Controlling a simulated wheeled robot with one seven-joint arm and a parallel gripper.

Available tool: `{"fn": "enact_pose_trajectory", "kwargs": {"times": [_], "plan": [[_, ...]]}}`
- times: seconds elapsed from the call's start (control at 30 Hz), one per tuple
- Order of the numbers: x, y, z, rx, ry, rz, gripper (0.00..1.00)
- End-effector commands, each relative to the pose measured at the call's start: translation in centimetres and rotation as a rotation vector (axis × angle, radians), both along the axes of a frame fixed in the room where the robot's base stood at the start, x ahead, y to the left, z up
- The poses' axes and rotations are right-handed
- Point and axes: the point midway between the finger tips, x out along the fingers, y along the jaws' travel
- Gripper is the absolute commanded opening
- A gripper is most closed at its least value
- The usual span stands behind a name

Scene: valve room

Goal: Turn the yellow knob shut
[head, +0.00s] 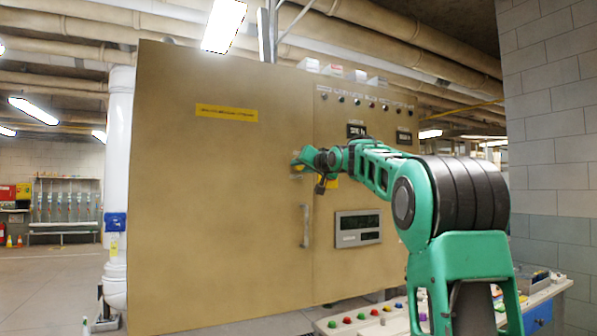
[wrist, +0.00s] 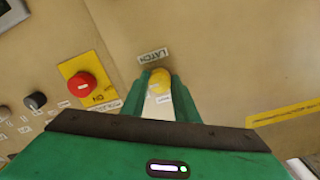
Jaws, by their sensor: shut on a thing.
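The yellow knob (wrist: 159,76) shows in the wrist view on the tan cabinet face, just below a label reading "LATCH". My gripper (wrist: 160,84) has its two green fingers on either side of the knob and is shut on it. A small white label (wrist: 162,98) shows between the fingers. In the head view my gripper (head: 299,162) is at the front of the tan cabinet (head: 220,200), near the door seam. The knob is too small to make out clearly there, and part of it is hidden by the fingers.
A red button (wrist: 83,85) on a yellow plate sits left of the knob in the wrist view, with a black knob (wrist: 36,101) farther left. A vertical door handle (head: 305,226) is below my gripper in the head view. A desk with coloured buttons (head: 347,320) stands at the front.

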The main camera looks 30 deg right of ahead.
Motion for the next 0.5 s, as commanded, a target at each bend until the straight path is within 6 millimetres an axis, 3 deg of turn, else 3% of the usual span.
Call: {"fn": "enact_pose_trajectory", "kwargs": {"times": [0.27,0.5], "plan": [[0.01,0.03,-0.04,-0.083,0.009,0.001,0.05],[0.03,0.07,-0.08,-0.264,0.027,0.002,0.05]]}}
